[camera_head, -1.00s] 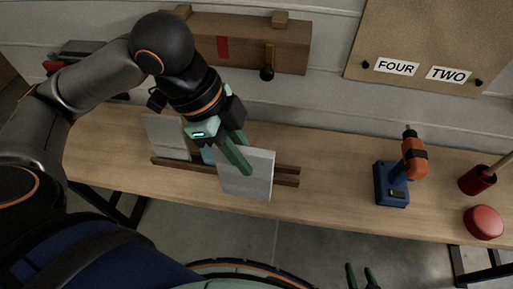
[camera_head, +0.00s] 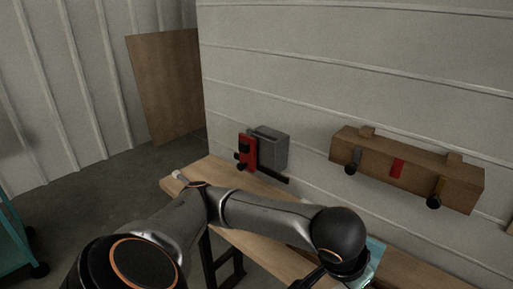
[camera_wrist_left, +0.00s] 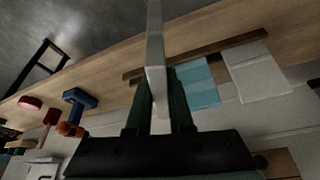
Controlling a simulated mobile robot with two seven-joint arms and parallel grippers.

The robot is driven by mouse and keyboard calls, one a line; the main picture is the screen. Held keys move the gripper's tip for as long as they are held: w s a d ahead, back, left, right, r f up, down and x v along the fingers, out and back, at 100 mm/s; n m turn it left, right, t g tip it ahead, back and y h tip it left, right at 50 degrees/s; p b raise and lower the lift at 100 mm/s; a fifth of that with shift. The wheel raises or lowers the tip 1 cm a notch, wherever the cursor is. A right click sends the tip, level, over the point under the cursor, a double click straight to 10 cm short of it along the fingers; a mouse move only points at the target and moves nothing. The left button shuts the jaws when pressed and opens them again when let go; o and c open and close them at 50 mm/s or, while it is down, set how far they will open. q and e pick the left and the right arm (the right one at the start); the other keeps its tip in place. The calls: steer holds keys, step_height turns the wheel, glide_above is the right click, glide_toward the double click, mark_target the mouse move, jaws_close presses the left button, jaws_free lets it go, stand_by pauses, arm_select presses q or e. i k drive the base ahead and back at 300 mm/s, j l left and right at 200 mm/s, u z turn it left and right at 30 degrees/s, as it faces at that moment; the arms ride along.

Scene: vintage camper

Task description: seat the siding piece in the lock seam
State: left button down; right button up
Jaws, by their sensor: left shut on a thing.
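In the left wrist view my left gripper (camera_wrist_left: 160,85) is shut on the siding piece (camera_wrist_left: 155,45), a thin pale grey panel seen nearly edge-on between the green fingers. A fixed grey panel (camera_wrist_left: 258,78) stands to the right, with a light blue strip (camera_wrist_left: 200,84) beside it. A dark wooden rail (camera_wrist_left: 215,53) runs along the bench by them. Whether the held piece touches the strip or the rail cannot be told. My right gripper is not in view.
The wooden bench (camera_head: 258,240) runs along the ribbed wall. A grey and red device (camera_head: 268,148) stands at its far end, and a wooden tool rack (camera_head: 405,170) hangs above. The wrist view shows a blue and orange drill (camera_wrist_left: 76,106) and a red lid (camera_wrist_left: 30,102).

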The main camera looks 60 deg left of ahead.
mark_target(264, 159)
steer(key=u, duration=0.95)
steer(key=i+j+u, duration=0.15)
steer(key=j+u, duration=0.15)
steer(key=i+j+u, duration=0.25)
steer(key=j+z, duration=0.15)
steer(key=z, duration=0.7)
steer(key=j+z, duration=0.6)
steer(key=z, duration=0.2)
steer(key=k+j+z, duration=0.15)
steer(key=j, duration=0.2)
steer(key=j+z, duration=0.15)
steer(key=j, duration=0.25)
steer(key=k+j, duration=0.1)
steer(key=j, duration=0.25)
steer(key=k+j+z, duration=0.1)
steer(key=j, duration=0.3)
